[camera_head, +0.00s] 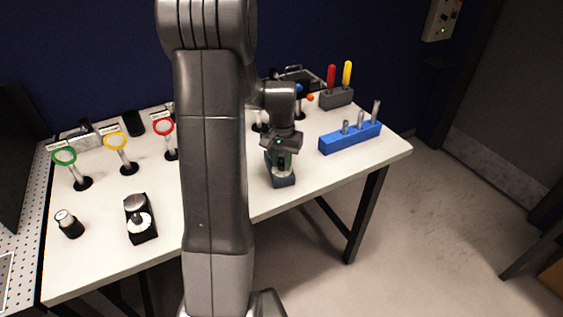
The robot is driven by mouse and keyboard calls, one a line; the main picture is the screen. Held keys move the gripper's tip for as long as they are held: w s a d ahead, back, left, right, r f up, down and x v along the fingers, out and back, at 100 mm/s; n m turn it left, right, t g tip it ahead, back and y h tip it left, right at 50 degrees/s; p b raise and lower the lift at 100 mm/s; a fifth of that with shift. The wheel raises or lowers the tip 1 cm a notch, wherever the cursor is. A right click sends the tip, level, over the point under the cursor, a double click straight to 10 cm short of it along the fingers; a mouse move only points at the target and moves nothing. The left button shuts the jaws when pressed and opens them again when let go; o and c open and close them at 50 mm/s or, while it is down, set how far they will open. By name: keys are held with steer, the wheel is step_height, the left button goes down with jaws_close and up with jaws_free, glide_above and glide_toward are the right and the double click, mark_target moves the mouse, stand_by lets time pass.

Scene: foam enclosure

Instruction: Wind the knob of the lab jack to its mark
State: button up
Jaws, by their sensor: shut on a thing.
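A small dark teal device (282,180), which appears to be the lab jack, stands near the front edge of the white table, right of my arm. My gripper (283,160) comes down on it from above and is shut on its upper part. What it grips is most likely the knob, but the fingers and wrist largely cover it. The knob's mark cannot be made out at this size.
A blue block (350,138) with metal pegs stands right of the jack. A grey holder (336,99) with red and yellow handled tools is behind it. Left are ring stands (123,153), a black device with a silver disc (139,218) and a small jar (68,223). My arm hides mid-table.

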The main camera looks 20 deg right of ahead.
mark_target(282, 163)
steer(key=shift+n, duration=0.4)
steer(key=o, duration=1)
step_height(282, 163, up, 14)
steer(key=b, duration=0.1)
steer(key=shift+f, duration=0.1)
step_height(282, 163, down, 14)
steer(key=shift+r+p, duration=0.15)
steer(key=shift+p, duration=0.4)
stand_by(0.4)
